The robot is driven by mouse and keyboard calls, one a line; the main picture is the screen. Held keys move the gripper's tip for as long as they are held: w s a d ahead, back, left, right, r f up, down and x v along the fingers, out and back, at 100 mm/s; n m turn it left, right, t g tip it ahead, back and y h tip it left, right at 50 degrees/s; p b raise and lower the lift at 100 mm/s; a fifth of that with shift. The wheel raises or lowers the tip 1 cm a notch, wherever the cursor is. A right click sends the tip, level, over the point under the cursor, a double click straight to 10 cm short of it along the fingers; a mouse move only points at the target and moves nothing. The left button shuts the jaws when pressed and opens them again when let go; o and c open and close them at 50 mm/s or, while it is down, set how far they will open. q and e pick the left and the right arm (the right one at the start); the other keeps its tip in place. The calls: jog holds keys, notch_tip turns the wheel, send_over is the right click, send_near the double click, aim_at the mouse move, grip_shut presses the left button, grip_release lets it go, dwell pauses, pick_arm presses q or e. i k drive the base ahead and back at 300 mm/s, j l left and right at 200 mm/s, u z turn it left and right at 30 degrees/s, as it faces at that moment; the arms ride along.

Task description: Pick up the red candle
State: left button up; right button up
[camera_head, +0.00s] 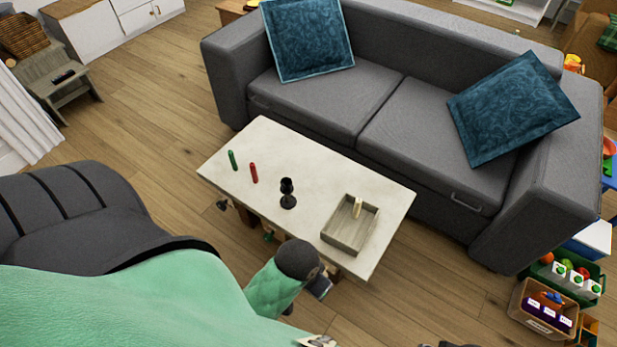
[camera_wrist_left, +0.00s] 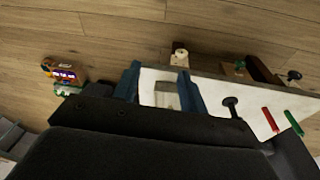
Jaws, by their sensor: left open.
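The red candle (camera_head: 254,173) lies or stands on the left part of the pale coffee table (camera_head: 310,158), just right of a green candle (camera_head: 233,160). It also shows in the left wrist view (camera_wrist_left: 270,119), at the right. A black candle holder (camera_head: 288,194) stands upright to its right; its cup looks empty. My left gripper (camera_head: 321,289) is at the table's near side, low and right of the red candle, apart from it. In the left wrist view its blue fingers (camera_wrist_left: 160,72) are spread and empty, with the tray seen between them. My right gripper is not seen.
A wooden tray (camera_head: 340,238) with a cream candle (camera_head: 357,207) is at the table's right end. A grey sofa (camera_head: 330,95) stands close behind the table. Crates (camera_head: 545,305) sit on the floor at right. Floor left of the table is clear.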

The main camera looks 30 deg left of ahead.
aim_at(254, 172)
jog(key=j+u, duration=0.15)
jog(key=u, duration=0.35)
jog(key=i+j+u, duration=0.1)
jog(key=u, duration=0.35)
jog(key=i+u, duration=0.1)
jog(key=u, duration=0.4)
